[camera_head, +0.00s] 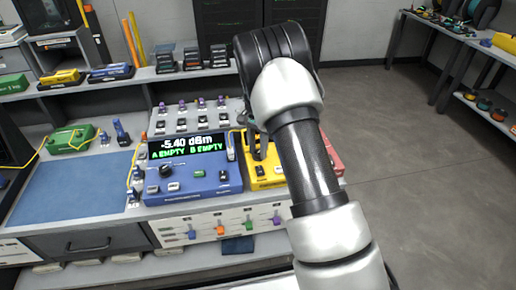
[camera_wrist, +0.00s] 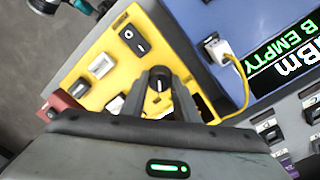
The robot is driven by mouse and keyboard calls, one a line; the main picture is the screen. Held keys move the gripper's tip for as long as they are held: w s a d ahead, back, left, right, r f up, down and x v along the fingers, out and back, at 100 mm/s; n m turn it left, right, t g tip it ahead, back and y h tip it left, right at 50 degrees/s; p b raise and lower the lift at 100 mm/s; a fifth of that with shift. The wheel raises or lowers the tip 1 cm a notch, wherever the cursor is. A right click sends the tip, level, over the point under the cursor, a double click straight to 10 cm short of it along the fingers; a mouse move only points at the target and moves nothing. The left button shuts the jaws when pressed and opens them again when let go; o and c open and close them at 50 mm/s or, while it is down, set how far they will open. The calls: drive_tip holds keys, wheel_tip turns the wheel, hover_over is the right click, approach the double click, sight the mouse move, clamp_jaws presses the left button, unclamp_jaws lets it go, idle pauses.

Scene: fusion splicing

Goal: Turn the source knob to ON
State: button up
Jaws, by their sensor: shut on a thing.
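The yellow box (camera_head: 264,184) stands right of the blue meter (camera_head: 196,187) on the bench. In the wrist view the yellow box (camera_wrist: 92,70) fills the middle, with a black rocker switch (camera_wrist: 134,39) and pale buttons. My gripper (camera_wrist: 160,84) points down at this box and is shut on a small round dark knob (camera_wrist: 160,86) with a light pointer mark. The knob's labels are hidden or too small to read. In the head view my arm covers part of the box, and my gripper (camera_head: 258,150) is partly hidden.
The blue meter's display (camera_head: 188,146) reads -5.40 dBm, A EMPTY, B EMPTY. A yellow cable with a white plug (camera_wrist: 217,48) joins the blue meter close beside my gripper. A red box (camera_head: 331,165) sits right of the yellow one. A blue mat (camera_head: 75,188) lies clear at left.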

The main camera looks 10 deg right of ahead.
sight(257, 152)
drive_tip(key=shift+m, duration=0.5)
idle(0.3)
drive_tip(key=o, duration=1.1)
drive_tip(key=shift+c, duration=0.2)
drive_tip(key=shift+r, duration=0.1)
wheel_tip(257, 152, up, 17)
drive_tip(key=p, duration=0.1)
drive_tip(key=shift+w+a+r, duration=0.15)
drive_tip(key=shift+w, duration=0.1)
